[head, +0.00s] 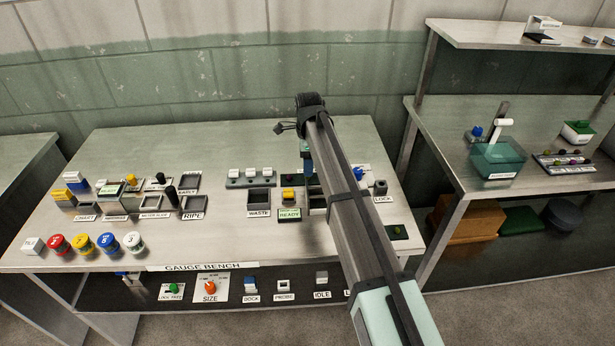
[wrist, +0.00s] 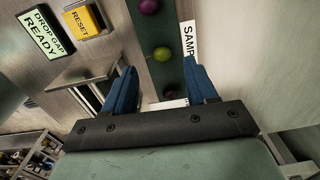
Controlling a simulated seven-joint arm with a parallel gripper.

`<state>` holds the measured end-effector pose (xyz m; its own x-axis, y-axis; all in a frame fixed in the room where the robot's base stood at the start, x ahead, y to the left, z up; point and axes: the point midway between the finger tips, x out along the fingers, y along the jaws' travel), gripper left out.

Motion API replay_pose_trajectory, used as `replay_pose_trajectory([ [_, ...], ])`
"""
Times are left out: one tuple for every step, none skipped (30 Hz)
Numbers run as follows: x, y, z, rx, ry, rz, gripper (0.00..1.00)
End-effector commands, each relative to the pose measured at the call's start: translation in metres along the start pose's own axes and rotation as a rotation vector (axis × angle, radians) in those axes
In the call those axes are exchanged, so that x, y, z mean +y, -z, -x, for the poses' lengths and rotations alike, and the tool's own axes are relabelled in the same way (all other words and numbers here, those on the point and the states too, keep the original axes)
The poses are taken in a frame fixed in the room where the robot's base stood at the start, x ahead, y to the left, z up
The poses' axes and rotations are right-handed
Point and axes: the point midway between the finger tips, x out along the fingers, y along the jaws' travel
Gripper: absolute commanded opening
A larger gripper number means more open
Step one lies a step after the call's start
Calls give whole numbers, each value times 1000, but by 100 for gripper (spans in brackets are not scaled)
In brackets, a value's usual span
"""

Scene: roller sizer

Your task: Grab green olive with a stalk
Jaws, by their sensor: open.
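A round green olive (wrist: 161,53) lies on a dark green strip (wrist: 165,75) in the wrist view. A small brownish spot shows at its edge; I cannot tell whether it is a stalk. My gripper (wrist: 160,76) has blue fingers, open and empty, one on each side of the strip, with the olive in line with the gap between them. Whether the fingertips are level with the olive is unclear. In the head view my gripper (head: 308,162) is over the bench, mostly hidden by my arm. Another small green olive (head: 397,230) sits on a dark pad at the bench's right front.
A purple olive (wrist: 148,6) lies farther along the strip. A yellow RESET button (wrist: 83,21) and a DROP GAP READY sign (wrist: 46,32) are to the left. A white label (wrist: 189,42) borders the right finger. A WASTE bin (head: 259,200) stands left of my arm.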

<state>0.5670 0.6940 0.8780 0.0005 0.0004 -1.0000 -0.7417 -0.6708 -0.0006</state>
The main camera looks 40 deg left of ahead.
Motion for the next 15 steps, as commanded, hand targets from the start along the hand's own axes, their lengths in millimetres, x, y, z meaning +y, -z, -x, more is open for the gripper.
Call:
replay_pose_trajectory([
  [-1, -1, -7, 0, -1, 0, 57],
  [-2, -1, -11, 0, -2, 0, 57],
  [-3, -1, -16, 0, -2, 0, 57],
  [-3, -2, -20, 0, -2, 0, 57],
  [-3, -2, -24, 0, -2, 0, 57],
  [-3, -1, -30, 0, -1, 0, 57],
  [-3, -1, -33, -1, 0, -1, 57],
  [-3, -1, -36, -1, 0, -1, 57],
  [-3, -1, -39, -1, 0, -1, 57],
  [-3, -1, -41, -1, 0, -1, 57],
  [-3, -1, -42, -1, 0, -1, 57],
  [-3, -1, -42, -1, 1, -1, 57],
  [-3, -1, -42, -1, 1, -1, 57],
  [-3, -1, -42, -1, 1, -1, 57],
  [-3, -1, -42, -1, 1, -1, 57],
])
